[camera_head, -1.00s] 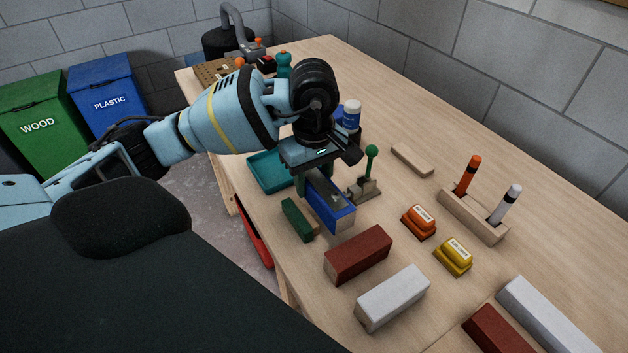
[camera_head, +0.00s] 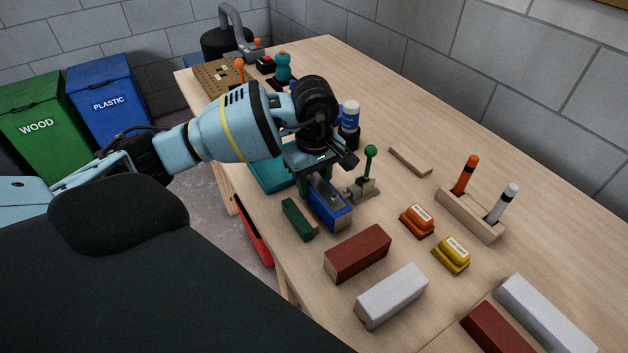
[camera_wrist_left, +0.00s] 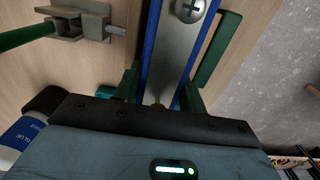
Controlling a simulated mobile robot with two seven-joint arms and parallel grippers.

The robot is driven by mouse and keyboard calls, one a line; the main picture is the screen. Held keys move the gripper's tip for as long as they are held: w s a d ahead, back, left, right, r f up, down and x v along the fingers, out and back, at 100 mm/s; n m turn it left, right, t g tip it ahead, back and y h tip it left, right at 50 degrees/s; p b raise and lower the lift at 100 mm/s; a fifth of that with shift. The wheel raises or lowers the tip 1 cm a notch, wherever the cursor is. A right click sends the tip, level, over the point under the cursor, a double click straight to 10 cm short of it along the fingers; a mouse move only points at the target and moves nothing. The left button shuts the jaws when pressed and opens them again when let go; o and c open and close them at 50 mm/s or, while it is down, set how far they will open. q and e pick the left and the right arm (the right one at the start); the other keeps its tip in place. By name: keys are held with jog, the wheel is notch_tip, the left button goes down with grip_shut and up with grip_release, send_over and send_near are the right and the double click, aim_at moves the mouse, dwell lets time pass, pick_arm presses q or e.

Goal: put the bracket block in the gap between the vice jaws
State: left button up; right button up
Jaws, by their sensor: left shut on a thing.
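A long blue block (camera_head: 339,219) with a grey metal strip is held under my left gripper (camera_head: 312,173); I take it as the bracket block. In the left wrist view, its blue sides flank the strip (camera_wrist_left: 178,48) and a cross-head screw, and dark green fingers close on it from both sides. It hangs low over the table; I cannot tell whether it touches. A small grey-beige fixture (camera_head: 363,190) with a green ball lever stands just right of it and may be the vice. It also shows in the left wrist view (camera_wrist_left: 92,25). Its jaw gap is not clear.
A green batten (camera_head: 299,219) lies close left of the block. A red batten (camera_head: 357,254) and a white batten (camera_head: 392,297) lie nearer. Orange (camera_head: 417,221) and yellow (camera_head: 451,256) blocks are to the right. A teal tray (camera_head: 266,176) lies behind.

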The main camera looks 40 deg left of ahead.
pick_arm(q)
jog(key=shift+f, duration=0.4)
jog(key=shift+f+b, duration=0.2)
jog(key=shift+b, duration=0.1)
